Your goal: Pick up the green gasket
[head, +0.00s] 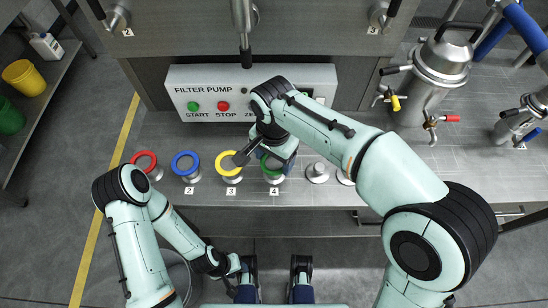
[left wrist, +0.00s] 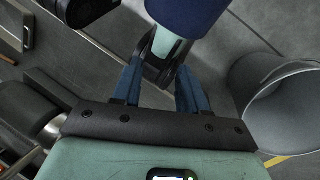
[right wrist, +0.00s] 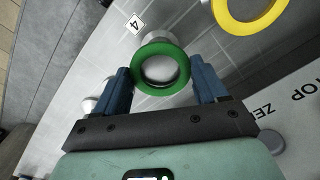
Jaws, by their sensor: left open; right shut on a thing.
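The green gasket (head: 272,176) is a ring on the steel bench at the spot marked 4, partly hidden under my right gripper in the head view. In the right wrist view the green gasket (right wrist: 179,51) lies between the fingers, with a round steel holder showing through and behind it. My right gripper (right wrist: 161,82) is shut on the ring, one blue finger at each side. I cannot tell whether the ring is clear of the holder. My left gripper (left wrist: 157,75) is open and empty, low in front of the bench, far from the gasket.
A yellow ring (head: 229,163) sits close left of the green one, then a blue ring (head: 185,163) and a red ring (head: 144,161). A bare steel holder (head: 317,172) stands to the right. The filter pump panel (head: 210,92) rises behind. A grey bucket (left wrist: 285,105) is near my left gripper.

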